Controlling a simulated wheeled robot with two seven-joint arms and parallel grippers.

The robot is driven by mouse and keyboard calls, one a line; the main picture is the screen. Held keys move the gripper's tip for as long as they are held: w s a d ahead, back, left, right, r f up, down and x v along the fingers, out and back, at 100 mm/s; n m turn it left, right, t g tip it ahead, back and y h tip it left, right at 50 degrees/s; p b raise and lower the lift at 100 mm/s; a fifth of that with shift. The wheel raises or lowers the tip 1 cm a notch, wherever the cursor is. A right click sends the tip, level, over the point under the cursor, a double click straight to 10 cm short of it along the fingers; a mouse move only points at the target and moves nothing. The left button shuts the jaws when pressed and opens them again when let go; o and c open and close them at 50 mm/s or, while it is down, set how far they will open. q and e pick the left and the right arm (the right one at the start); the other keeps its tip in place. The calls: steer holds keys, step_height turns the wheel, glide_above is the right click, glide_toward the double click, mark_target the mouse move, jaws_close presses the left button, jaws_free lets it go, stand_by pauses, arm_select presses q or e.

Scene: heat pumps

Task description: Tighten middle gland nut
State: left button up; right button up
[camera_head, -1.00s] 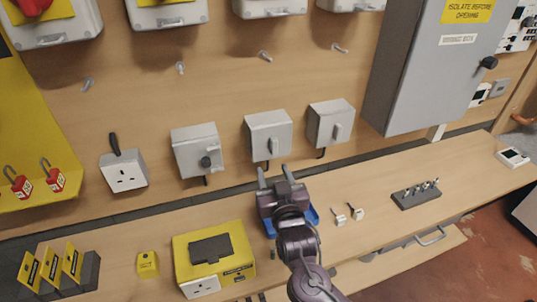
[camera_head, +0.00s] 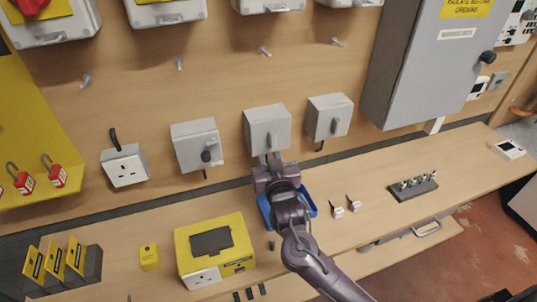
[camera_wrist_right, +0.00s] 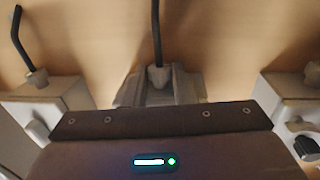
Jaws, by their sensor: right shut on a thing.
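The middle grey switch box (camera_head: 267,127) is on the wooden wall, with a grey box on each side of it. My right gripper (camera_head: 269,161) is directly beneath it, fingers up against its underside. In the right wrist view, the middle gland nut (camera_wrist_right: 158,75) is a small grey fitting with a dark cable (camera_wrist_right: 156,30) coming out of it. My right gripper (camera_wrist_right: 158,88) is shut on this nut, its fingers on both sides. The gripper hides most of the box in that view. My left gripper is not in view.
A blue tray (camera_head: 308,204) lies on the bench behind my right wrist. Two small fittings (camera_head: 345,207), a grey rack (camera_head: 412,188) and a yellow tester box (camera_head: 214,250) stand nearby.

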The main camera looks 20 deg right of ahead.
steer(key=shift+d+n+y, duration=0.1)
steer(key=shift+n+y, duration=0.2)
steer(key=shift+y, duration=0.2)
steer(key=shift+w+d+n+g+y+b, duration=0.1)
steer(key=shift+d+n+g+y+b, duration=0.2)
steer(key=shift+n+g+y, duration=0.95)
steer(key=shift+w+d+n+g+y+b, duration=0.1)
steer(key=shift+d+n+g+y+b, duration=0.15)
steer(key=shift+n+y, duration=2)
steer(key=shift+w+d+n+g+y+b, duration=0.1)
steer(key=shift+d+n+g+y+b, duration=0.45)
steer(key=shift+y, duration=2.15)
steer(key=shift+a+r+n+g, duration=0.1)
steer(key=shift+a+n+g, duration=0.15)
steer(key=shift+a+n, duration=0.1)
steer(key=o, duration=1)
steer(key=shift+s+d, duration=0.1)
steer(key=shift+d, duration=0.05)
